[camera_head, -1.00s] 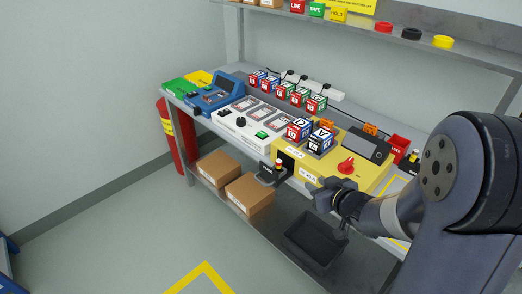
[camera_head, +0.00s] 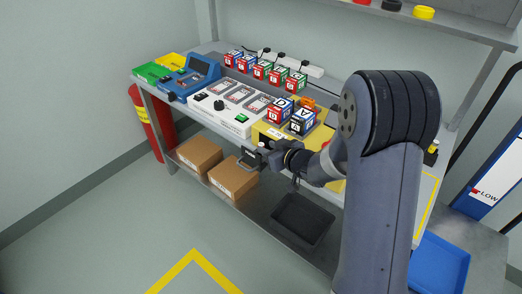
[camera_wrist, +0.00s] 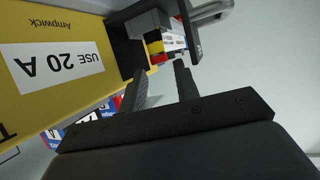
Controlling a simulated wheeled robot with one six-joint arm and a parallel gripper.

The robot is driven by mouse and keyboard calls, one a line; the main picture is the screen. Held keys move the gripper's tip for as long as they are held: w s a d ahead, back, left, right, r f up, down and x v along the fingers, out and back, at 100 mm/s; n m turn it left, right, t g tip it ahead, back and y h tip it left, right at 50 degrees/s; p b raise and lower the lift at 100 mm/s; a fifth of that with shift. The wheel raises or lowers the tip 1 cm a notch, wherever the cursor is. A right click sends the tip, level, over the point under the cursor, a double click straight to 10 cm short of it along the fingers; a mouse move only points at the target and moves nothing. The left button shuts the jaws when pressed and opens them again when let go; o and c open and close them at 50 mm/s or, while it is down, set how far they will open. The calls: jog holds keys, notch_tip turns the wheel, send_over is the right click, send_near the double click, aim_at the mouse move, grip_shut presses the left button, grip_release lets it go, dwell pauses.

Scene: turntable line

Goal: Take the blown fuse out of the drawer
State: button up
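My gripper (camera_wrist: 160,69) is open, its two dark fingers pointing at the open drawer (camera_wrist: 195,38) of the yellow unit. In the drawer is a small fuse-like piece (camera_wrist: 157,46) with yellow, black and red bands and a pale, lettered part beside it. The fingertips are just short of this piece, with nothing between them. Whether it is blown cannot be read. In the head view my gripper (camera_head: 270,156) is at the right of the pulled-out drawer (camera_head: 250,161), and the drawer's contents are mostly hidden there.
The yellow unit (camera_wrist: 30,95) carries a "USE 20 A" label and stands close beside the fingers. Below are cardboard boxes (camera_head: 233,178) and a black bin (camera_head: 303,220).

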jog(key=shift+x, duration=1.25)
jog(key=shift+c, duration=0.4)
grip_shut()
